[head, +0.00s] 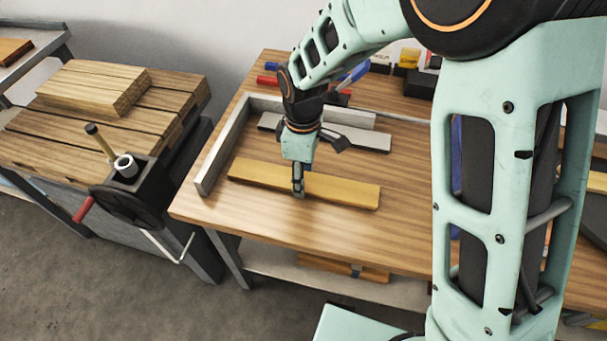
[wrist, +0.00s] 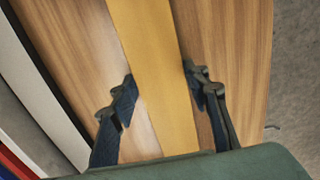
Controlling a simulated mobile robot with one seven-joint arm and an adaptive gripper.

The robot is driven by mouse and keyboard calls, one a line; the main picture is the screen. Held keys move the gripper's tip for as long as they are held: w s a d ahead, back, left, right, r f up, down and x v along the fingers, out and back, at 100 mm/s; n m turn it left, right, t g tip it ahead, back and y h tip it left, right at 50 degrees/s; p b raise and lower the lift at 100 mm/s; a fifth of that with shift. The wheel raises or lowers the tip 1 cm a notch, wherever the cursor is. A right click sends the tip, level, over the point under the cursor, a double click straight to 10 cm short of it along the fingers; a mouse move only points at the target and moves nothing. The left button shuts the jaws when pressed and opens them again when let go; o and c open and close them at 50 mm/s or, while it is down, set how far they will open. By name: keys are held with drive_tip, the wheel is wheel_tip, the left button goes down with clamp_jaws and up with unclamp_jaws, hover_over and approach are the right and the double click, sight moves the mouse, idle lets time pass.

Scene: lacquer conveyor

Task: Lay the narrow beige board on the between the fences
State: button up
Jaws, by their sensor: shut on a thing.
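The narrow beige board (head: 345,190), yellowish in this light, lies lengthwise across the front of the wooden bench top. It also runs up the middle of the wrist view (wrist: 155,60). My gripper (head: 298,192) points down over its middle and is shut across its width, one finger on each side (wrist: 160,95). I cannot tell whether the board rests on the bench or is slightly raised. A pale grey fence (head: 220,152) runs along the bench's left side, and another (head: 345,117) along the back. They meet at the back left corner.
A grey board (head: 358,136) lies in front of the back fence, partly hidden by my arm. Blue and red items (head: 268,80) stand behind the fence. A vise-like wooden workbench (head: 115,110) is at left. Bare bench top lies between the beige and grey boards.

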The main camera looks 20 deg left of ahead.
drive_tip(key=shift+f, duration=0.2)
drive_tip(key=o, duration=1.4)
drive_tip(key=shift+c, duration=0.2)
wheel_tip(320, 180, up, 12)
drive_tip(key=p, duration=0.1)
drive_tip(key=shift+r, duration=0.15)
